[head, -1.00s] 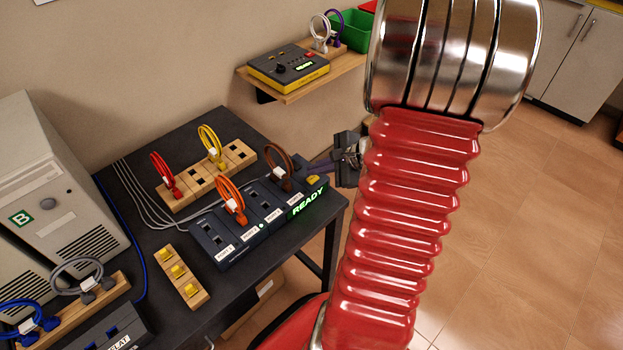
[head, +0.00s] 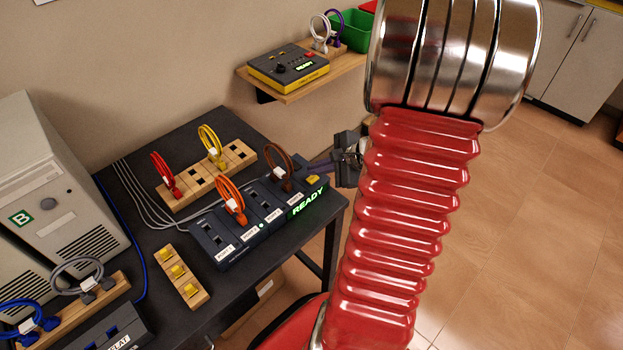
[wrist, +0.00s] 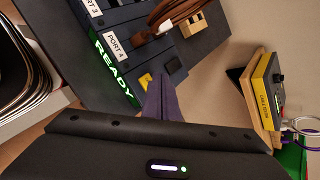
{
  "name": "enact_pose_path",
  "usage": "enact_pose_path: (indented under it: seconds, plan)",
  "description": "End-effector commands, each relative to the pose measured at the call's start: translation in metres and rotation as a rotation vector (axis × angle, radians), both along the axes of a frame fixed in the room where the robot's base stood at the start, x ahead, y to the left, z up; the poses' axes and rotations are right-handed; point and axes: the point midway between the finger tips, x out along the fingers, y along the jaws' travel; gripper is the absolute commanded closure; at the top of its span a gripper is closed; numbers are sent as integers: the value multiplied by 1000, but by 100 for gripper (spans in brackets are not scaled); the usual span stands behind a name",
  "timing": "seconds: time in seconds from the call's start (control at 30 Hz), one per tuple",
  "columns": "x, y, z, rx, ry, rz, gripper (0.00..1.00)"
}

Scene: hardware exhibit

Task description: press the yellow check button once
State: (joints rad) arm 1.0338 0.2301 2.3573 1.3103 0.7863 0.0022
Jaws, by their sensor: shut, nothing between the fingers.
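The yellow check button (head: 313,179) sits at the right end of a dark box with numbered ports (head: 212,257), beside a green lit READY display (head: 308,202). In the wrist view the button (wrist: 146,80) shows just left of my fingertips. My gripper (head: 308,168) is shut and empty, its purple fingers reaching left over the box's end. In the wrist view my gripper (wrist: 156,78) points at the area between the button and a dark square. The tips are very close to the button; I cannot tell whether they touch it.
An orange cable (head: 232,200) and a brown cable (head: 272,165) stand on the box. Behind it is a wooden rack (head: 190,190) with red and yellow cables. A wooden strip with yellow blocks (head: 180,277) lies in front. A shelf (head: 290,97) holds a yellow-black tester (head: 288,66).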

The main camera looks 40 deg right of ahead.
Motion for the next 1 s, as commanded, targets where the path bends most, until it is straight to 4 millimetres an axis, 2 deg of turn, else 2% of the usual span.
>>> enact_pose_path:
  seconds: [0.3,1.0]
  plan:
    - [0,0,-7,1,1,0,100]
    - [0,0,-10,0,0,0,100]
